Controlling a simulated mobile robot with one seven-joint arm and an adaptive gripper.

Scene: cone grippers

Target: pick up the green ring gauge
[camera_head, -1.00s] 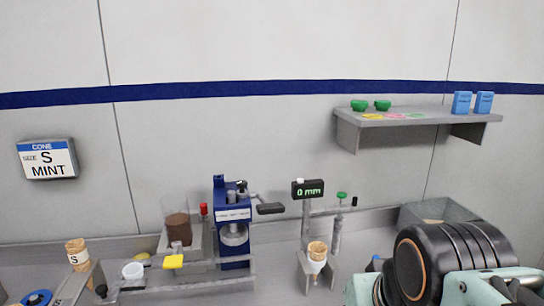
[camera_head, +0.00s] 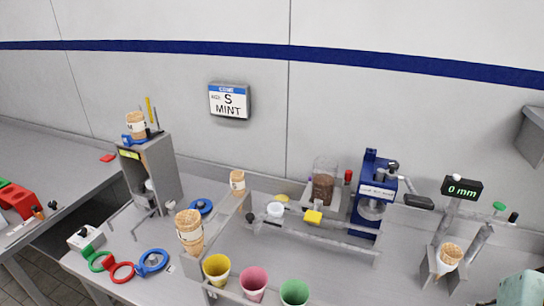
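The green ring gauge (camera_head: 97,259) lies on the grey bench at the lower left. A red ring gauge (camera_head: 122,272) lies just to its right, and a blue ring gauge (camera_head: 152,262) lies right of that one. The three are close together near the bench's front edge. My gripper is not in view. Only a pale green piece of my arm shows at the lower right edge, far from the rings.
A small box with a black knob (camera_head: 86,238) stands behind the green ring. A grey cone dispenser (camera_head: 152,172) stands behind the rings. A rack with yellow, pink and green cups (camera_head: 254,281) stands to the right. A wall sign (camera_head: 229,100) reads "S MINT".

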